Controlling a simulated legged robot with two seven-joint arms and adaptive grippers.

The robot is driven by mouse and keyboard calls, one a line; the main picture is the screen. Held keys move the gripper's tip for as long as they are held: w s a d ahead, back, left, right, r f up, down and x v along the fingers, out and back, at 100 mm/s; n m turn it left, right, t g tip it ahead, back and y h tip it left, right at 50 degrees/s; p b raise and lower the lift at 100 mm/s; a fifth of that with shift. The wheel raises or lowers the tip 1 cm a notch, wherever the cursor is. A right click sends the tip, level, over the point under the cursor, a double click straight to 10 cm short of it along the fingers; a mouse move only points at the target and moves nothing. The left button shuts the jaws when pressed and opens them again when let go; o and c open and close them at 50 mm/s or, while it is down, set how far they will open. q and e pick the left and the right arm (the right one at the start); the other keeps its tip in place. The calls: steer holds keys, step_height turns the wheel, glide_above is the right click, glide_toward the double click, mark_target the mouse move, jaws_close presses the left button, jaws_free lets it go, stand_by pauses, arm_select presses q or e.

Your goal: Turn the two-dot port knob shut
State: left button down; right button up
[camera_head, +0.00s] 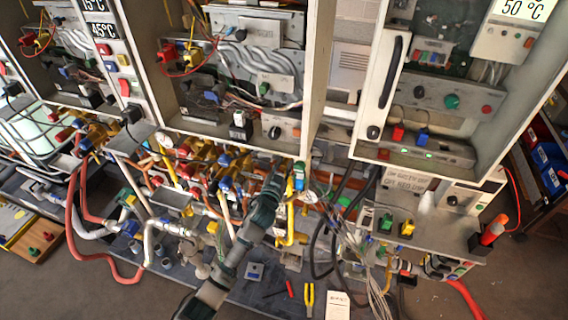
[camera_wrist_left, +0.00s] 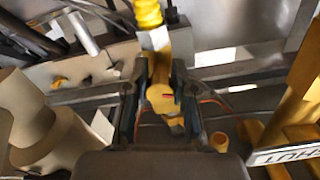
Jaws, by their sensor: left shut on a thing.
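My left gripper (camera_head: 274,178) reaches up from the bottom of the head view to the pipework below the middle heater cabinet. In the left wrist view my left gripper (camera_wrist_left: 162,100) is shut on a yellow knob (camera_wrist_left: 160,98) with a small red mark on its face. One dark finger is on each side of the knob. A yellow ribbed hose (camera_wrist_left: 147,12) rises behind it. I cannot make out any dots, so I cannot tell which port this knob belongs to. In the head view the fingers hide what they hold. My right gripper is not in view.
A yellow pipe (camera_head: 290,222) runs just right of the gripper in the head view. A yellow post with an upside-down SHUT label (camera_wrist_left: 284,153) stands close on the right in the wrist view. A pale rounded fitting (camera_wrist_left: 50,135) is on the left. Crowded pipes and valves leave little room.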

arm_select(q)
steer(key=m+p, duration=0.1)
steer(key=m, duration=0.2)
steer(key=shift+r+m+p, duration=0.1)
steer(key=shift+m+p, duration=0.2)
steer(key=shift+m, duration=0.1)
steer(key=m+p, duration=0.1)
steer(key=m, duration=0.2)
steer(key=shift+m, duration=0.3)
steer(key=m+p, duration=0.1)
steer(key=m, duration=0.3)
steer(key=shift+p, duration=0.35)
steer(key=shift+m+p, duration=0.35)
steer(key=shift+m, duration=1.25)
steer(key=shift+s+f, duration=0.1)
steer(key=shift+f, duration=0.2)
steer(key=c, duration=1)
jaws_free()
steer(key=shift+o, duration=0.3)
steer(key=shift+r, duration=0.1)
steer(key=shift+d, duration=0.1)
